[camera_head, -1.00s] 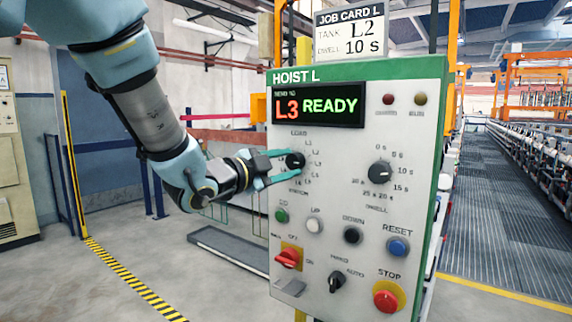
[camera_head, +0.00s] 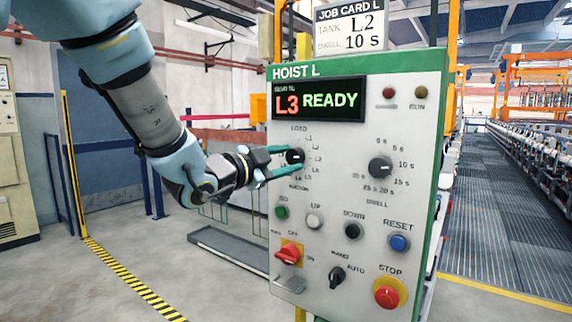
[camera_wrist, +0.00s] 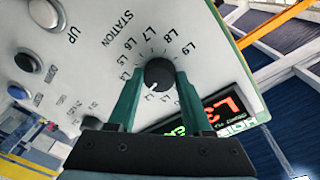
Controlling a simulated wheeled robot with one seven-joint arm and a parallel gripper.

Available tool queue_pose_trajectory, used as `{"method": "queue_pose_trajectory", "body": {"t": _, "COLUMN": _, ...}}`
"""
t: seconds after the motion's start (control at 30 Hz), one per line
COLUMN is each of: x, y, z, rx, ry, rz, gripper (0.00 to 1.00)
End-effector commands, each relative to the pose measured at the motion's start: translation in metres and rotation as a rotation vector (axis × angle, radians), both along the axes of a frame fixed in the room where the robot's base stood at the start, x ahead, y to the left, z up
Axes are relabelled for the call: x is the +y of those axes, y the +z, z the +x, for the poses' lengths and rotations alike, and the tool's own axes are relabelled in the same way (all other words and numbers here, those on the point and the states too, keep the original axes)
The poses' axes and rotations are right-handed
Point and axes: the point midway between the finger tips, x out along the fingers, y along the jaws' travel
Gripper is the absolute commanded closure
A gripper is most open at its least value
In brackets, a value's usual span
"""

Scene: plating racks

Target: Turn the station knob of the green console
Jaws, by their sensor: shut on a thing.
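The green console (camera_head: 355,68) is a pale panel with a green top band labelled HOIST L. Its round black station knob (camera_head: 295,157) sits at the upper left of the panel inside a ring of L labels. My gripper (camera_head: 291,158) reaches in from the left with its two green fingers on either side of the knob. In the wrist view the fingers of my gripper (camera_wrist: 158,76) are closed on the knob (camera_wrist: 160,71), whose white mark points to the lower left there. The display (camera_head: 318,101) reads L3 READY. The job card (camera_head: 351,31) reads TANK L2, DWELL 10 s.
The dwell knob (camera_head: 380,167) stands to the right. Below are several push buttons, a red switch (camera_head: 289,254), a black selector (camera_head: 337,277) and a red STOP button (camera_head: 386,294). A low grey tray (camera_head: 230,246) lies beside the console. Open floor is at the left.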

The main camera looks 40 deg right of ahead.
Motion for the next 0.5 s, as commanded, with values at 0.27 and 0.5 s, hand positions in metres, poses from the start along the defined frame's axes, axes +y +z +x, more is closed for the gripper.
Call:
{"method": "queue_pose_trajectory", "body": {"t": 0.27, "x": 0.0003, "y": -0.0058, "z": -0.0007, "rx": 0.24, "ry": 0.0, "rz": -0.062, "gripper": 1.0}}
{"method": "queue_pose_trajectory", "body": {"t": 0.5, "x": 0.0, "y": -0.0056, "z": -0.0015, "rx": 0.461, "ry": 0.0, "rz": -0.12, "gripper": 1.0}}
